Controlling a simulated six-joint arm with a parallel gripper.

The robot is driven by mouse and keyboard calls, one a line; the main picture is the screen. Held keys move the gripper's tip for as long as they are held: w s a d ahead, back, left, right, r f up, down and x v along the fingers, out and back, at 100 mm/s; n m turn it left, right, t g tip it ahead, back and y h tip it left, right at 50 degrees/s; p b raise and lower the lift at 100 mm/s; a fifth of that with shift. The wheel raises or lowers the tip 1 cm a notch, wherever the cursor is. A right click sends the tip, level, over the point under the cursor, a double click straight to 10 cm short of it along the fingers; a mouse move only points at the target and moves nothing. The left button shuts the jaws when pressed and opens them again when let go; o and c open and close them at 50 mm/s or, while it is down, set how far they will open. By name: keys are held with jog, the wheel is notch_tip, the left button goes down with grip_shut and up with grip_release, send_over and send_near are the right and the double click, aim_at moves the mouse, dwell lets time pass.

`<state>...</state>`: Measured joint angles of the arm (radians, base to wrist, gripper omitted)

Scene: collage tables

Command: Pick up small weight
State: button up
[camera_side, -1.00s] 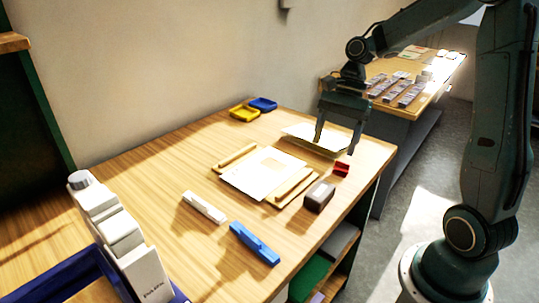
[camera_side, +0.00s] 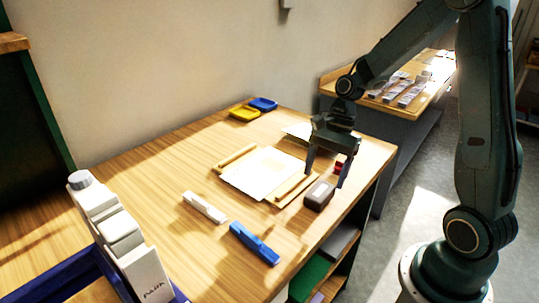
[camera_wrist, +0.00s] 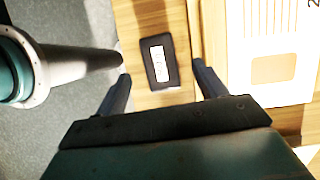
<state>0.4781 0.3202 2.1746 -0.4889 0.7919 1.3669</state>
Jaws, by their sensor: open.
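The small weight looks to be the dark grey block (camera_side: 319,196) with a lighter top, near the table's right edge in the side view. In the wrist view it is a dark rectangular block (camera_wrist: 160,62) with a white label, lying on the wood beyond the fingertips. My gripper (camera_side: 325,171) is open and empty, pointing down above and slightly behind the block. In the wrist view my gripper (camera_wrist: 160,72) has its two fingers spread on either side of the block, apart from it.
A paper sheet (camera_side: 262,172) lies between wooden bars (camera_side: 297,190) left of the block. A blue stapler-like object (camera_side: 254,243) and a white one (camera_side: 204,208) lie nearer. Yellow and blue trays (camera_side: 262,104) stand at the back.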

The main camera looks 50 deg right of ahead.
aim_at(320, 191)
jog(key=shift+f, duration=0.15)
jog(key=shift+x, duration=2.6)
jog(key=shift+d, duration=0.1)
jog(key=c, duration=1.4)
notch_tip(320, 191, up, 20)
